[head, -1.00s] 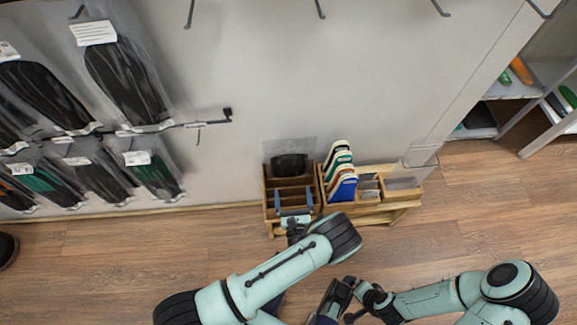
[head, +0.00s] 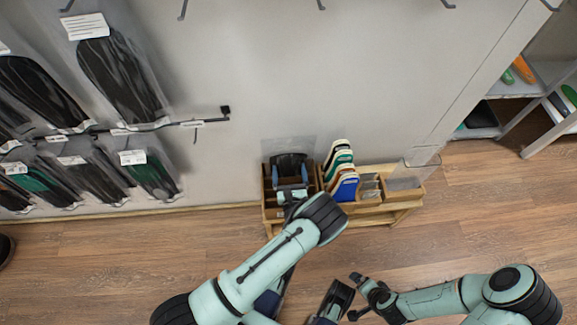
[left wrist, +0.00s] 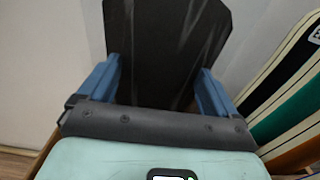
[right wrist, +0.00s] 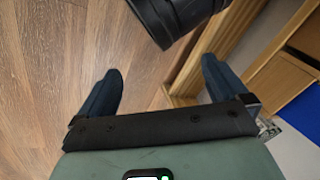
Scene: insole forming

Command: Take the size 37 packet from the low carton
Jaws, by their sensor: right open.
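The low carton (head: 268,213) stands by the wall, divided into compartments. A dark packet (head: 289,159) with a clear sleeve stands at its back; no size can be read on it. My left gripper (head: 290,180) reaches in over the carton, just in front of the packet. In the left wrist view the dark packet (left wrist: 165,50) rises between and beyond the two blue fingers (left wrist: 160,90), which are apart, one to each side. Contact cannot be told. My right gripper (head: 358,294) is open and empty over the floor, low in the head view; its fingers (right wrist: 160,88) show apart.
Coloured insoles (head: 341,175) stand upright just right of the carton, close to my left gripper. A wooden bench with small bins (head: 405,183) continues right. Packets (head: 120,80) hang on the wall at left. The floor (head: 480,220) at right is clear.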

